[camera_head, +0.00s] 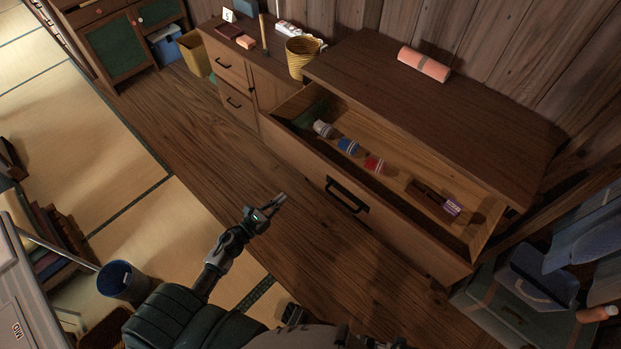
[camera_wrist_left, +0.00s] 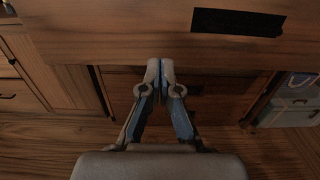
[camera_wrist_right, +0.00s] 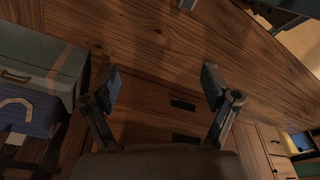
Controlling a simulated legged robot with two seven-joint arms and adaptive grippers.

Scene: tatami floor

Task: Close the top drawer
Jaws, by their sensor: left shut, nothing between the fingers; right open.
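The top drawer (camera_head: 398,222) of the brown wooden dresser (camera_head: 440,110) is pulled open in the head view. It holds several small items, among them a white, a blue and a red roll and a small purple box. A black handle (camera_head: 347,196) is on its front. My left gripper (camera_head: 279,201) is shut and empty, in front of the drawer and apart from its handle. In the left wrist view its fingers (camera_wrist_left: 160,66) point toward the drawer front (camera_wrist_left: 120,35). My right gripper (camera_wrist_right: 160,85) is open and empty in the right wrist view, with lower drawer fronts beyond it.
A low cabinet (camera_head: 229,88) with a yellow basket (camera_head: 301,55) adjoins the dresser on the left. A pink roll (camera_head: 424,64) lies on the dresser top. A grey case (camera_head: 505,310) stands at the lower right. The wooden floor before the drawer is clear.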

